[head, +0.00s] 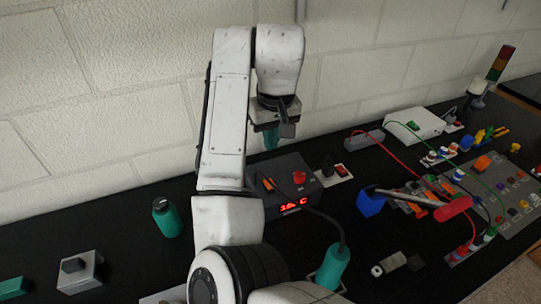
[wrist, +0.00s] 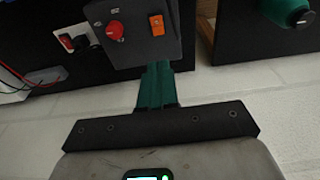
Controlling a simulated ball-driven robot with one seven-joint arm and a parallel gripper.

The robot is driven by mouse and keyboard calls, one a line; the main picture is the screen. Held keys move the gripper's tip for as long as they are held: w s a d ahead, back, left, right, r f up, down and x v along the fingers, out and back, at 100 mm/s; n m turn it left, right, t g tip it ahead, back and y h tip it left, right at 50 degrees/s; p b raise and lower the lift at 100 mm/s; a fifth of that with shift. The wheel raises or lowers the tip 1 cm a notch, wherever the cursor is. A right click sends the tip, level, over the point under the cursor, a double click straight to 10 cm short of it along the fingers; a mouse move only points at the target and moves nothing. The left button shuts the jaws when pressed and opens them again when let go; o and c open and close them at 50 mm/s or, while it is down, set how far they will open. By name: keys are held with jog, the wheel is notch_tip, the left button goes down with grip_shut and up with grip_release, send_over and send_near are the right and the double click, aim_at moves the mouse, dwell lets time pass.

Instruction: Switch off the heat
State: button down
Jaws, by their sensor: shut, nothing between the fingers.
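The dark grey heating station (head: 316,190) stands on the black bench, with a lit red display (head: 293,205) ending in C; I cannot read all its digits. It carries a red knob (head: 299,177) and an orange switch (head: 268,183). In the wrist view, the station (wrist: 137,45) shows the red knob (wrist: 115,32) at left and the orange switch (wrist: 157,25) at right. My gripper (head: 271,146), with teal fingers, is shut and empty above and behind the station. In the wrist view, my gripper (wrist: 157,66) points at the station's edge below the orange switch, apart from the switch.
A teal-handled tool (head: 333,266) on a black cable lies in front of the station. A socket with a red switch (head: 341,170) sits at its right. A teal bottle (head: 168,217) stands at left. Coloured parts and a grey button panel (head: 515,205) fill the right.

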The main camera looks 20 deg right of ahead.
jog(key=p, duration=0.2)
send_over(270, 185)
notch_tip(270, 185, down, 9)
jog(key=shift+w+a+f, duration=0.1)
jog(key=shift+w+f, duration=0.05)
jog(key=shift+f, duration=0.05)
jog(key=shift+s+f+p, duration=0.2)
jog(key=shift+s+f, duration=0.1)
jog(key=shift+f, duration=0.6)
jog(key=shift+s+f+p, duration=0.15)
jog(key=shift+s+f, duration=0.1)
jog(key=shift+f, duration=0.6)
